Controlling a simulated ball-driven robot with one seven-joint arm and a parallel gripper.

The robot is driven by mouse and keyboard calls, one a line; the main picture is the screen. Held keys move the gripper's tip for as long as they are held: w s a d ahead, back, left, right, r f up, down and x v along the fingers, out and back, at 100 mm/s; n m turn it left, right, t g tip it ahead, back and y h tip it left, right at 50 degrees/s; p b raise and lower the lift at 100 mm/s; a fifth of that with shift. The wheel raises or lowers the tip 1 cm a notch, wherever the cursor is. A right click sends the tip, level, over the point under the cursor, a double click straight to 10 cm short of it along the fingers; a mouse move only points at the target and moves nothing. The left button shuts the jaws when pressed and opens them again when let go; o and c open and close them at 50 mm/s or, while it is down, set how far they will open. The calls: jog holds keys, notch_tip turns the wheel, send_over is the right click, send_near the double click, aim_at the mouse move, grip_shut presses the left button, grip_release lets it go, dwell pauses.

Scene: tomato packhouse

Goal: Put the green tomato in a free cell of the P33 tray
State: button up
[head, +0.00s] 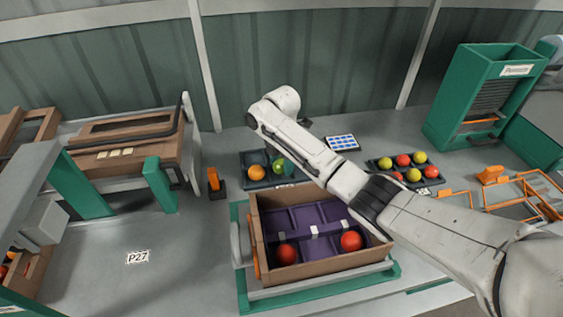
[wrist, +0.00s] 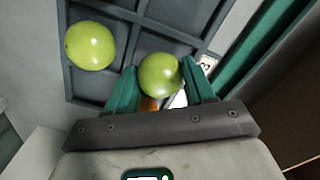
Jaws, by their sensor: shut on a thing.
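My gripper (wrist: 160,88) is shut on a green tomato (wrist: 160,75), held between its two green fingers over a dark divided tray (wrist: 168,31). In the wrist view another green tomato (wrist: 90,46) sits in a cell on the left; the cells at the top look empty. A white label (wrist: 207,64) beside the right finger is partly hidden, so I cannot read whether it says P33. In the head view an orange tomato (head: 256,172) sits in that tray.
The brown crate (head: 318,269) with a purple insert holds two red tomatoes. Another dark tray (head: 433,181) to the right holds several red and yellow-green tomatoes. A blue-and-white panel (head: 342,142) lies between. The bench around the P27 label (head: 138,257) is clear.

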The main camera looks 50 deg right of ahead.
jog(key=shift+f, duration=0.55)
jog(key=o, duration=0.8)
jog(key=c, duration=0.3)
dwell(0.3)
notch_tip(320, 180, up, 7)
jog(key=p, duration=0.6)
dwell(0.8)
